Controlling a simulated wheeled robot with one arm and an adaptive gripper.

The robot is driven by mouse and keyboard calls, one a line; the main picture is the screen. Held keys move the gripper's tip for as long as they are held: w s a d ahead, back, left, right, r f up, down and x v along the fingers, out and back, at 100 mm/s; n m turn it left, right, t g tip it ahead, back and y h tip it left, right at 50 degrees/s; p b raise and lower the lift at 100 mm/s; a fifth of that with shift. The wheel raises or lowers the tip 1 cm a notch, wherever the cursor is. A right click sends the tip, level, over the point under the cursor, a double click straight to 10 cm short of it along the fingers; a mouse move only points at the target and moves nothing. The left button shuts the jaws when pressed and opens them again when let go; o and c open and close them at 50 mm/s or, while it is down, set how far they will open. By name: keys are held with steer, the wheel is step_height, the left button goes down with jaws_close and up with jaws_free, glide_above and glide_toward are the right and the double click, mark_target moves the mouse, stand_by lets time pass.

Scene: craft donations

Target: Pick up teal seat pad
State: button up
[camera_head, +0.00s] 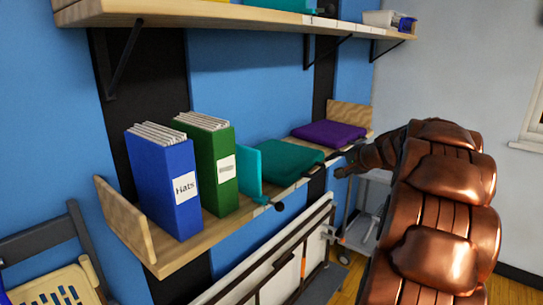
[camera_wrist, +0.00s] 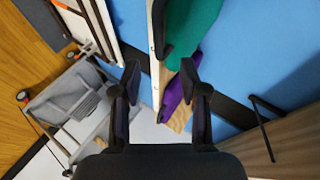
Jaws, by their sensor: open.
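The teal seat pad (camera_head: 287,160) lies flat on the lower wall shelf, between an upright teal bookend (camera_head: 248,174) and a purple pad (camera_head: 328,134). In the wrist view the teal seat pad (camera_wrist: 200,22) shows at the top, right of the shelf's front edge. My gripper (camera_head: 345,164) is by the shelf's front edge, near the right end of the teal pad. In the wrist view my gripper (camera_wrist: 160,75) is open, with nothing held between its fingers. The purple pad (camera_wrist: 174,97) shows partly behind the right finger.
A blue binder (camera_head: 172,190) labelled "Hats" and a green binder (camera_head: 212,165) stand at the left on the lower shelf (camera_head: 195,248). An upper shelf (camera_head: 230,14) hangs above. A grey cart (camera_wrist: 75,100) stands below. A chair (camera_head: 55,275) is at lower left.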

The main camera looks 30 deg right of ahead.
mark_target(323, 169)
steer(key=shift+d+p+x, duration=0.15)
steer(key=shift+p+x, duration=0.55)
steer(key=shift+x, duration=1.3)
steer(key=shift+d+p+x, duration=0.1)
steer(key=shift+p+x, duration=0.55)
steer(key=shift+x, duration=1.3)
steer(key=shift+s, duration=0.1)
jaws_close()
